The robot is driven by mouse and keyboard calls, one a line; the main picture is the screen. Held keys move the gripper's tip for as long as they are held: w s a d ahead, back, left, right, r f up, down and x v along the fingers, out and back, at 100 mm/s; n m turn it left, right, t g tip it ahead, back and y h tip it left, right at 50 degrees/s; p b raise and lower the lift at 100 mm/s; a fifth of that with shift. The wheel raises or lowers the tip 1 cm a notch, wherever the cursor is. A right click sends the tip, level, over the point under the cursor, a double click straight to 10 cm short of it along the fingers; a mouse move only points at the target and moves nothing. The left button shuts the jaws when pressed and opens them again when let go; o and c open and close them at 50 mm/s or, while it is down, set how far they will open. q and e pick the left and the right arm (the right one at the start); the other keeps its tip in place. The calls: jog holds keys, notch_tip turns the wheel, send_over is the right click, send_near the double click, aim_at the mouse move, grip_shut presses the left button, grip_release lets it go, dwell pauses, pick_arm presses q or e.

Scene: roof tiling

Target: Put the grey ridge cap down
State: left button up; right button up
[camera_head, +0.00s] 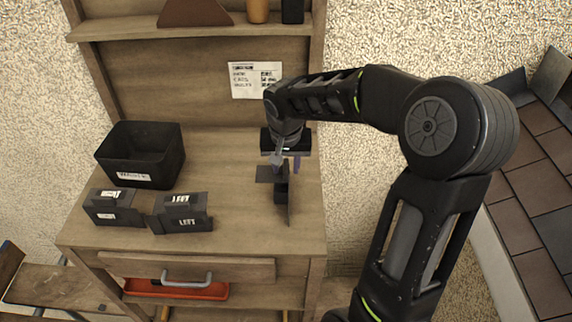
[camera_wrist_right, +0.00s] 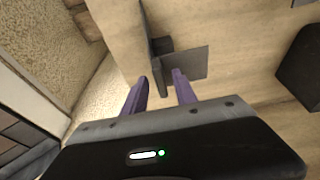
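The grey ridge cap (camera_head: 290,206) is on the wooden bench, near its right side, below my right gripper. It has two thin flat grey plates and a dark block between them. In the right wrist view the ridge cap (camera_wrist_right: 188,63) lies just past the fingertips, with its dark block in line with the gap. My right gripper (camera_head: 287,163) points down, and its purple fingers stand apart. Whether a fingertip touches the cap is unclear. My left gripper is not in view.
Two dark grey pieces, one (camera_head: 181,214) labelled LEFT and another (camera_head: 113,208), stand on the bench (camera_head: 235,225) left of the cap. A black bin (camera_head: 140,155) stands behind them. A shelf (camera_head: 150,27) is above. A tiled roof (camera_head: 535,190) is at the right.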

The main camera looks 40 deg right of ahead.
jog(key=v, duration=1.2)
jog(key=shift+s+f, duration=0.1)
jog(key=shift+f, duration=0.1)
